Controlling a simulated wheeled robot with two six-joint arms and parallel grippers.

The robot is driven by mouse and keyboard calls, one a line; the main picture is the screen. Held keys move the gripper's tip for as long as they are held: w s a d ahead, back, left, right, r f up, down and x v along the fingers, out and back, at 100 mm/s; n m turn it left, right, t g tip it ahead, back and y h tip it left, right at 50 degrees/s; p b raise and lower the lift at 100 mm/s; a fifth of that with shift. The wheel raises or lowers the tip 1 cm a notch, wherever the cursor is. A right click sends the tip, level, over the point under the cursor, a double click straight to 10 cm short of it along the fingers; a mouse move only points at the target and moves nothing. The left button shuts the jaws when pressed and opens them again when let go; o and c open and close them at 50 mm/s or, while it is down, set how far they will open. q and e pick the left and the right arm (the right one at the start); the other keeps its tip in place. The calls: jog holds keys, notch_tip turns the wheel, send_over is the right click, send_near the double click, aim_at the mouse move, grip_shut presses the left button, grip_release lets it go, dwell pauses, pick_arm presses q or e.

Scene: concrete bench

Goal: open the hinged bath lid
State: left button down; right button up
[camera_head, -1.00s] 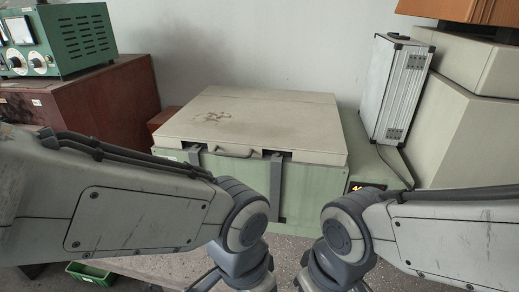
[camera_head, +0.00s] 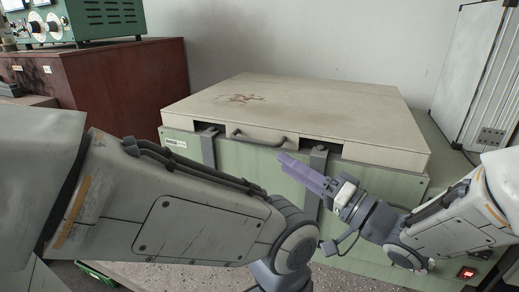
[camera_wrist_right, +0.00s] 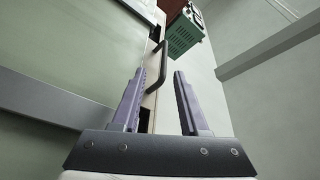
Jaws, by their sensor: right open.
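The hinged lid (camera_head: 300,105) is a cream slab with a brown stain, lying flat and closed on the pale green bath (camera_head: 385,180). A dark bar handle (camera_head: 257,139) is on its front edge. My right gripper (camera_head: 284,160) is open, with its purple fingers just in front of and slightly right of the handle. In the right wrist view, the handle (camera_wrist_right: 163,64) shows beyond and between the open fingers (camera_wrist_right: 160,73); they do not appear closed on it. My left arm crosses the lower left, and its gripper is out of view below the frame.
Two grey straps (camera_head: 208,150) run down the bath's front, the right one behind my right gripper. A red-brown cabinet (camera_head: 110,85) with a green instrument (camera_head: 95,18) stands left. A silver case (camera_head: 470,70) stands right. The space above the lid is clear.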

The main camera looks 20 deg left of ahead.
aim_at(253, 142)
jog(key=shift+y, duration=0.3)
jog(key=p+x, duration=0.2)
jog(key=x, duration=0.8)
jog(key=shift+a+r, duration=0.15)
grip_shut()
dwell(0.9)
